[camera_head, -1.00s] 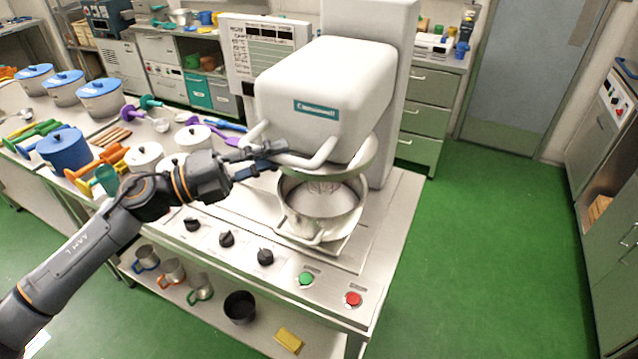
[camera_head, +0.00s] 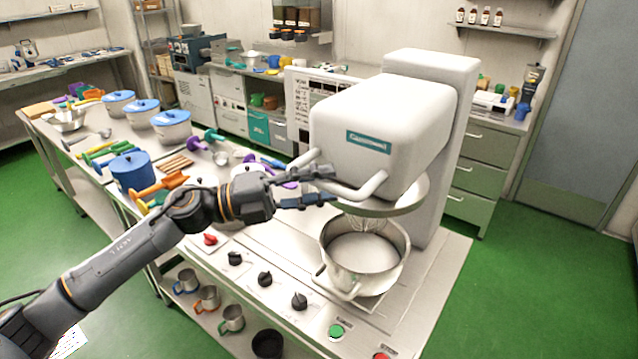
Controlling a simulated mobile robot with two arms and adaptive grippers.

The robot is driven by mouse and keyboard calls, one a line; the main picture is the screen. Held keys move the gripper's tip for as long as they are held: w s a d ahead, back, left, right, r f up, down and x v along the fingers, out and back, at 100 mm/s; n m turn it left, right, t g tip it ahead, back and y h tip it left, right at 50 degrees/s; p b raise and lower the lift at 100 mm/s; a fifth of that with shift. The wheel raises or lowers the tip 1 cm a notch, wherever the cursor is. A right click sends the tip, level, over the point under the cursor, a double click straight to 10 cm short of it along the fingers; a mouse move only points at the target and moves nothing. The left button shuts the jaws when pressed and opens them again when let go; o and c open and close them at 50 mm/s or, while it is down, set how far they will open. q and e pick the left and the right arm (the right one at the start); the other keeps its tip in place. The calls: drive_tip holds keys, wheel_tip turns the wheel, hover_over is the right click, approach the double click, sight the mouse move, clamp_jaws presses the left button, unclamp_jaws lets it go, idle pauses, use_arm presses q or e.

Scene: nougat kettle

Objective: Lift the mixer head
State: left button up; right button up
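The mixer head (camera_head: 385,115) is a large white rounded housing with a teal label, above the steel bowl (camera_head: 345,275). A wire whisk (camera_head: 368,222) hangs under it, its lower part inside the bowl. A pale bar handle (camera_head: 362,192) runs along the head's front lower edge. My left gripper (camera_head: 334,185) is at the left part of this handle, its two dark fingers apart, one above the other. The fingers hide part of the bar; whether they touch it cannot be told. My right gripper is not in view.
The mixer's steel table has black knobs (camera_head: 264,279), a red knob (camera_head: 210,239), a green button (camera_head: 336,331) and a red button (camera_head: 381,356) along its front. Blue-lidded pots (camera_head: 131,172) and colourful utensils crowd the left. Green floor on the right is clear.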

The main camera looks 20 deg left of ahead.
use_arm(q)
drive_tip(key=shift+s+a+f, duration=0.1)
drive_tip(key=shift+s+a, duration=0.1)
drive_tip(key=shift+a, duration=0.35)
drive_tip(key=v, duration=1.1)
drive_tip(key=shift+d, duration=0.1)
